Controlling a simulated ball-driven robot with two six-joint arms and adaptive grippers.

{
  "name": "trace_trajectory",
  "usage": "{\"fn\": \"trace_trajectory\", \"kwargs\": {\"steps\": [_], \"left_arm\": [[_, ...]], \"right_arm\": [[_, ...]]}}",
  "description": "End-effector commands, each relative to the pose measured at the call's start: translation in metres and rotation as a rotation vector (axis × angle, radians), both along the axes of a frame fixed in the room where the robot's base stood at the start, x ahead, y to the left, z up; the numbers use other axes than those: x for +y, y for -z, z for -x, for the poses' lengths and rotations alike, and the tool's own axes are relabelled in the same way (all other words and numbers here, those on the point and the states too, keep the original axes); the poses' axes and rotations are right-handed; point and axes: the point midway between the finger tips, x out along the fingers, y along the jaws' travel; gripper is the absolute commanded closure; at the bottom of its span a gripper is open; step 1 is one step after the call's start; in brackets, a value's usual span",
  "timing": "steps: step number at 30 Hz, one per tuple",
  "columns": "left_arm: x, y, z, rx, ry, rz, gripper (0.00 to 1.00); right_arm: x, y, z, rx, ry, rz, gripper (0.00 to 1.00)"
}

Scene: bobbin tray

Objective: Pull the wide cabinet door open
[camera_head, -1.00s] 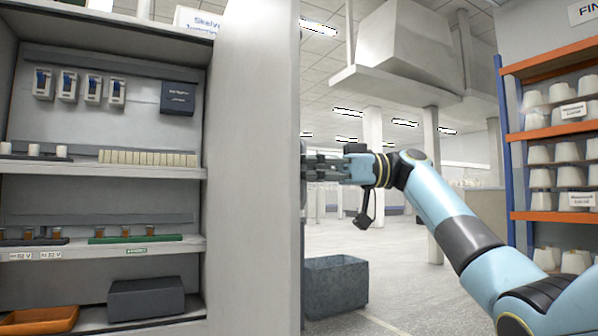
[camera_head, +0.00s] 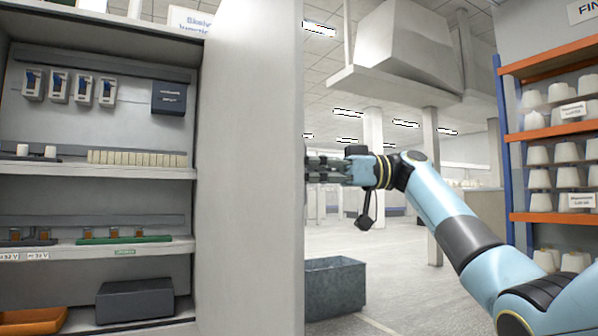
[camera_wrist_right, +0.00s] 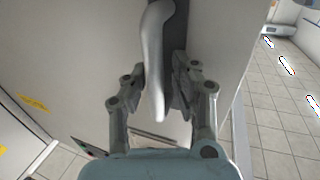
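The wide cabinet door (camera_head: 250,170) stands swung open, a pale grey panel between the cabinet's shelves and the hall. My right gripper (camera_head: 312,166) is at the door's free edge in the head view, its fingertips partly hidden behind that edge. In the right wrist view the silvery door handle (camera_wrist_right: 153,60) lies between the two fingers of my right gripper (camera_wrist_right: 157,88), which are closed in around it. The handle's dark mounting plate (camera_wrist_right: 180,35) is beside it on the door face. My left gripper is in neither view.
The open cabinet (camera_head: 100,174) holds switches, a row of white blocks, a dark box (camera_head: 135,300) and an orange tray (camera_head: 32,320). A grey bin (camera_head: 335,287) stands on the floor beyond the door. An orange-shelved rack (camera_head: 555,134) of cones is at right.

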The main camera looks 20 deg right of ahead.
Motion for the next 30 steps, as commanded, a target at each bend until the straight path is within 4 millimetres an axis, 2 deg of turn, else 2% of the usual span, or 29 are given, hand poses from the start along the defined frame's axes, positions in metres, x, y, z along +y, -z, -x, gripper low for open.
{"fn": "trace_trajectory", "kwargs": {"steps": [2,9,13,17,24,30], "left_arm": [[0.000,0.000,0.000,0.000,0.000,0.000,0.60],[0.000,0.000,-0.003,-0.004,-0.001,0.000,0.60],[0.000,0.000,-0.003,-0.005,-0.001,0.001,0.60],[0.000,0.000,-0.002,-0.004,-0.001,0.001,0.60],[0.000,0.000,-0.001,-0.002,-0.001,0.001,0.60],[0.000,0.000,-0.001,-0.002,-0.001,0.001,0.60]], "right_arm": [[0.000,-0.001,0.000,-0.001,0.001,-0.001,0.62],[0.000,-0.001,0.000,-0.002,0.002,-0.002,0.62],[-0.009,-0.001,0.000,-0.002,0.003,-0.002,0.62],[-0.033,-0.001,0.003,-0.001,0.007,0.000,0.62],[-0.086,-0.001,0.010,0.000,0.005,0.000,0.62],[-0.114,-0.001,0.014,-0.001,0.004,-0.001,0.62]]}}
